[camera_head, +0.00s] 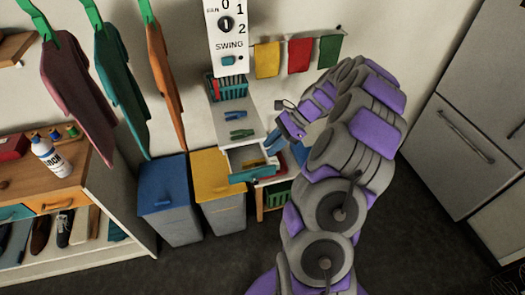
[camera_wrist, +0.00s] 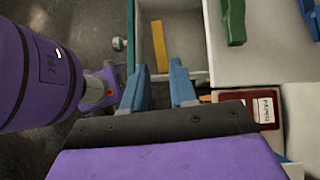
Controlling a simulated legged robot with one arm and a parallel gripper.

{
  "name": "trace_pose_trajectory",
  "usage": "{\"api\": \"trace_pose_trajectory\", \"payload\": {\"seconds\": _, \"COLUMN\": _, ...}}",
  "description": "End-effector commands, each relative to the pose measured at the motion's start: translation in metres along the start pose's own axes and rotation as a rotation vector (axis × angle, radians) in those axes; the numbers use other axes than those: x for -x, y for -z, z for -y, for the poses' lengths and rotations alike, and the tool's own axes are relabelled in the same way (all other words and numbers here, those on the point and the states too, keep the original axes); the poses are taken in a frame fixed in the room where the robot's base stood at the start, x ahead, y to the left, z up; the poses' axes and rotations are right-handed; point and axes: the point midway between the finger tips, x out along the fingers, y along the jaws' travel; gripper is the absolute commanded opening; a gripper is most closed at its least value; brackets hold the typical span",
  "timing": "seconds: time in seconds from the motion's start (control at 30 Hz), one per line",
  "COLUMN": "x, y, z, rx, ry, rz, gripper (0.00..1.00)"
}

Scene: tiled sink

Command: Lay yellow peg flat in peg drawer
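The yellow peg (camera_wrist: 159,46) lies lengthwise inside the open peg drawer (camera_wrist: 194,55) in the wrist view, seemingly along the drawer floor. In the head view the yellow peg (camera_head: 253,163) shows inside the pulled-out drawer, which has a teal front (camera_head: 255,174). My gripper (camera_wrist: 160,75) has two blue fingers spread apart with nothing between them. The peg lies beyond the fingertips in the wrist view, apart from them. In the head view my gripper (camera_head: 273,141) is just above and right of the drawer.
A green peg (camera_wrist: 233,20) and a blue peg (camera_wrist: 311,18) lie on the white top beside the drawer. A red labelled box (camera_wrist: 262,107) is near my right finger. Blue (camera_head: 165,200) and yellow (camera_head: 215,187) bins stand left of the drawer. Dark floor is clear in front.

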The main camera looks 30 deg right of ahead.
Motion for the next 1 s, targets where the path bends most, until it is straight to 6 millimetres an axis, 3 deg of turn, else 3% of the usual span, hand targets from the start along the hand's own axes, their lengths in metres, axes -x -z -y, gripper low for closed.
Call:
{"api": "trace_pose_trajectory", "payload": {"seconds": 0.1, "x": 0.025, "y": -0.001, "z": 0.001, "rx": 0.000, "ry": 0.002, "rz": -0.001, "gripper": 0.27}}
{"api": "trace_pose_trajectory", "payload": {"seconds": 0.3, "x": 0.049, "y": -0.001, "z": 0.001, "rx": 0.000, "ry": 0.001, "rz": -0.001, "gripper": 0.27}}
{"api": "trace_pose_trajectory", "payload": {"seconds": 0.57, "x": 0.053, "y": -0.006, "z": 0.000, "rx": 0.014, "ry": -0.005, "rz": -0.002, "gripper": 0.27}}
{"api": "trace_pose_trajectory", "payload": {"seconds": 0.67, "x": 0.048, "y": -0.028, "z": -0.003, "rx": 0.080, "ry": -0.030, "rz": -0.012, "gripper": 0.27}}
{"api": "trace_pose_trajectory", "payload": {"seconds": 0.77, "x": 0.037, "y": -0.067, "z": -0.013, "rx": 0.205, "ry": -0.079, "rz": -0.033, "gripper": 0.27}}
{"api": "trace_pose_trajectory", "payload": {"seconds": 0.9, "x": 0.018, "y": -0.129, "z": -0.040, "rx": 0.431, "ry": -0.168, "rz": -0.081, "gripper": 0.27}}
{"api": "trace_pose_trajectory", "payload": {"seconds": 1.0, "x": 0.005, "y": -0.164, "z": -0.066, "rx": 0.587, "ry": -0.239, "rz": -0.115, "gripper": 0.27}}
